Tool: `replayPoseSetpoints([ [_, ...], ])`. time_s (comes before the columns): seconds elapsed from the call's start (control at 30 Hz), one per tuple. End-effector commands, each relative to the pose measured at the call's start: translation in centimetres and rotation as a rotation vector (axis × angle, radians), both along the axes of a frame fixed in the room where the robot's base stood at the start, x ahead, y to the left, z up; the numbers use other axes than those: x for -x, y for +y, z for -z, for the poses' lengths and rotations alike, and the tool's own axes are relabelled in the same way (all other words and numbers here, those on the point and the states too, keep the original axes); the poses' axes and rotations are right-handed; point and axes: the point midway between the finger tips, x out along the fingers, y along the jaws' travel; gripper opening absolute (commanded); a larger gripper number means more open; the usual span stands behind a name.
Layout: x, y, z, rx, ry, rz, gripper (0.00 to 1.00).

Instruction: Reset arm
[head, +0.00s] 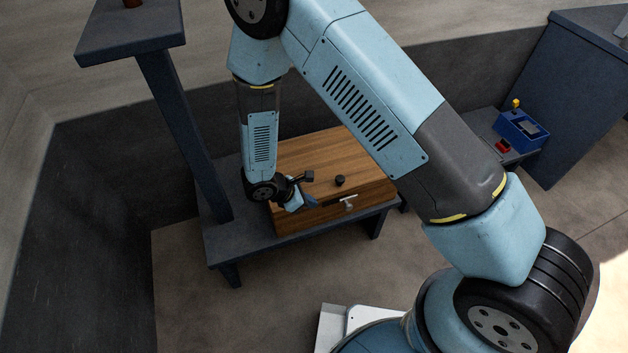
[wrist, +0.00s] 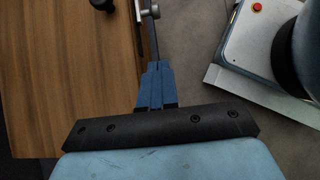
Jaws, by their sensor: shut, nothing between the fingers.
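My arm reaches forward and bends down to a wooden box in the head view. My gripper (head: 314,203) is by the front edge of the box (head: 300,158), left of its metal handle (head: 349,203). In the wrist view my gripper (wrist: 156,68) has its blue fingers together with nothing between them, beside the box's edge. The handle (wrist: 150,11) lies just beyond the fingertips. I cannot tell whether the fingers touch the box. My arm hides part of the box in the head view.
A black knob (head: 340,181) is on the box. The box stands on a dark bench (head: 222,244) with a post (head: 182,130) at left. A blue device (head: 522,131) with a yellow-topped lever and a red item (head: 503,146) are at right. Floor (head: 270,285) in front is clear.

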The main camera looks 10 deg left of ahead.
Motion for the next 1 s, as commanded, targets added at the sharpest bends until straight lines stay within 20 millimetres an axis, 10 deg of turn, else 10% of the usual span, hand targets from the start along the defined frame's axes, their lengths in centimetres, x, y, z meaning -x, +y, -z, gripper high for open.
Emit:
replayPoseSetpoints([
  [0.37,-1.3,-0.4,-2.1,-0.024,-0.021,0.050,0.00],
  [1.0,-9.0,-9.3,-22.0,-0.266,-0.215,0.593,0.00],
])
